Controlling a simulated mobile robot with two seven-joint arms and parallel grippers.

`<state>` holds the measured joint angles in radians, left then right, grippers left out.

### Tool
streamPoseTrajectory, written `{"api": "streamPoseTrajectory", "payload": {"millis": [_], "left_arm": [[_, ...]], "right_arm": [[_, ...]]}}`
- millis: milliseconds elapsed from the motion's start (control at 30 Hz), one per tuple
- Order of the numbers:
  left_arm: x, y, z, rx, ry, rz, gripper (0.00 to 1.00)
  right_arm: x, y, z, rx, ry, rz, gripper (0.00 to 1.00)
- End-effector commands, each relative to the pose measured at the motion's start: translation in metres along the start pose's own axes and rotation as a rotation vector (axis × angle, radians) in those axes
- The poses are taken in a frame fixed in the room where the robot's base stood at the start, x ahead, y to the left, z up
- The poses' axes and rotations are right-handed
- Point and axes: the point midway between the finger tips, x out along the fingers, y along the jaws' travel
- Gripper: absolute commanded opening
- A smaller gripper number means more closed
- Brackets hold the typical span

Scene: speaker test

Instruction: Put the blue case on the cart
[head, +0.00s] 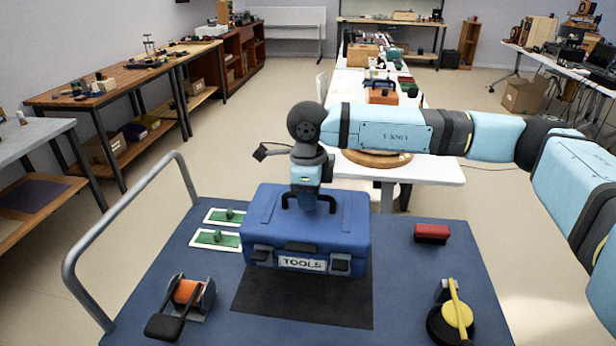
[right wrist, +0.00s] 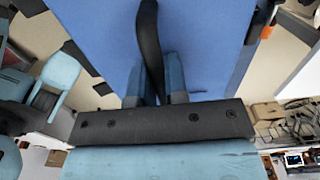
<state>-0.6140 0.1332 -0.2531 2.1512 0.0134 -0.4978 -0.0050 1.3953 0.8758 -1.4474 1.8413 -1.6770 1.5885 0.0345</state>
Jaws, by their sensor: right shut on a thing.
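The blue case (head: 308,231), with a "TOOLS" label and dark latches, is upright over the blue-topped cart (head: 200,323). It is above a black mat (head: 300,303) on the cart's top; I cannot tell whether its base touches. My right gripper (head: 308,203) comes from above and is shut on the case's dark top handle. In the right wrist view the fingers (right wrist: 160,88) close on the handle (right wrist: 150,50), with the blue lid (right wrist: 205,45) behind. My left gripper is not in view.
On the cart are two green-and-white pieces (head: 217,238) at left, an orange-reeled device (head: 187,292), a red block (head: 432,233) and a yellow-and-black tool (head: 455,314). A grey rail (head: 130,206) bounds its left side. A long white table (head: 420,172) stands behind.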

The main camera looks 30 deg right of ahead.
Motion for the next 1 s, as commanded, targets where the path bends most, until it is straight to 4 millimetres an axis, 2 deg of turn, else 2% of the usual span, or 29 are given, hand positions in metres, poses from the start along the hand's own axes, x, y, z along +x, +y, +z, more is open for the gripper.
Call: {"api": "streamPoseTrajectory", "payload": {"millis": [100, 300, 567, 833, 1000], "left_arm": [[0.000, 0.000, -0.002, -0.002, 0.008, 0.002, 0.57], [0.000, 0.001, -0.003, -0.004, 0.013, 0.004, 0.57], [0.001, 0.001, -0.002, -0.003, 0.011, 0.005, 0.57], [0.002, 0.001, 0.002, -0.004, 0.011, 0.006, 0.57], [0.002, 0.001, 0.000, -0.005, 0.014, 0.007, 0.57]], "right_arm": [[0.025, -0.001, 0.000, 0.000, -0.002, -0.002, 0.00], [0.053, -0.001, 0.001, -0.001, -0.004, -0.003, 0.00], [0.066, -0.001, 0.001, -0.001, -0.004, -0.002, 0.00], [0.099, -0.001, 0.001, 0.000, -0.003, -0.003, 0.00], [0.104, -0.001, 0.001, -0.001, -0.005, -0.003, 0.00]]}}
